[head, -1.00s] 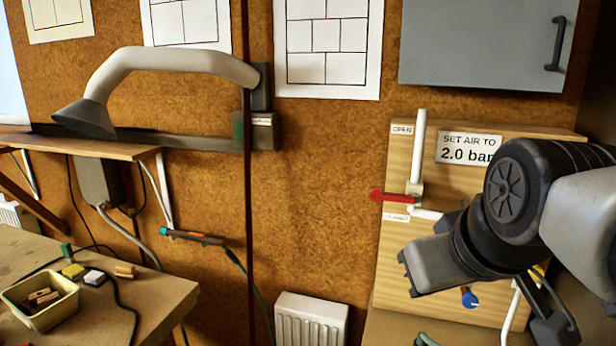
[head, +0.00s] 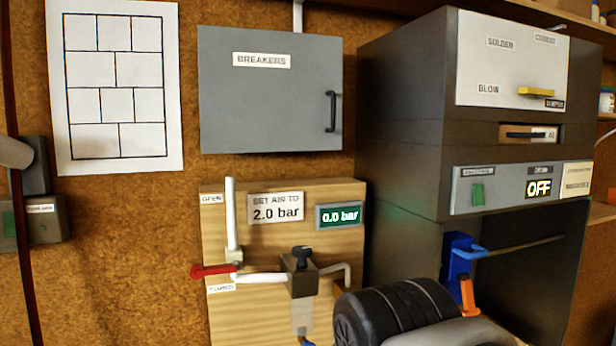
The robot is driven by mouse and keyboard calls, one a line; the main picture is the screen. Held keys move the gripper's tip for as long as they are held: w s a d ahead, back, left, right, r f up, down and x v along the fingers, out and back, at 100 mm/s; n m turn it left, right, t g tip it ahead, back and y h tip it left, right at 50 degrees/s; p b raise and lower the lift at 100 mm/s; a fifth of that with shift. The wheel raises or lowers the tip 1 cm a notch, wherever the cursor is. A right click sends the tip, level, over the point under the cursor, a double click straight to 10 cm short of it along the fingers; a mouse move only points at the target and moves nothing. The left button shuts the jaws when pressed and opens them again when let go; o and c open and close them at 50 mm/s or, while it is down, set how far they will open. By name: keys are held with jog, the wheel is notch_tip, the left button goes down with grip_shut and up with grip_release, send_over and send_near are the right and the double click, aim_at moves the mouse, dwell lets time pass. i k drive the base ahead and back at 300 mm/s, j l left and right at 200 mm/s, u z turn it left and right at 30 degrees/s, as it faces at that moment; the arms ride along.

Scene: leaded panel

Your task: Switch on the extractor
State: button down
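A grey control strip (head: 520,190) runs across the front of a dark cabinet at the right of the head view. It carries a green switch (head: 477,194) at its left end, under a small label too blurred to read surely. To the right of the switch, a display (head: 538,188) reads OFF. I cannot tell the switch's position. My arm's dark joint and a grey link show at the bottom, below the strip and in front of the cabinet's lower part. My gripper's fingers are not in the picture.
The breakers box (head: 270,95) hangs on the cork wall. Below it, a wooden board (head: 255,325) carries a red-handled valve (head: 212,269), a regulator (head: 302,275) and a gauge (head: 338,215) reading 0.0 bar. A blue holder (head: 458,257) with an orange-handled tool (head: 467,296) sticks out under the strip.

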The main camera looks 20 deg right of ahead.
aim_at(477, 200)
jog(key=z, duration=1.4)
jog(key=i+z, duration=0.1)
jog(key=z, duration=0.25)
jog(key=i+l, duration=0.1)
jog(key=l, duration=0.25)
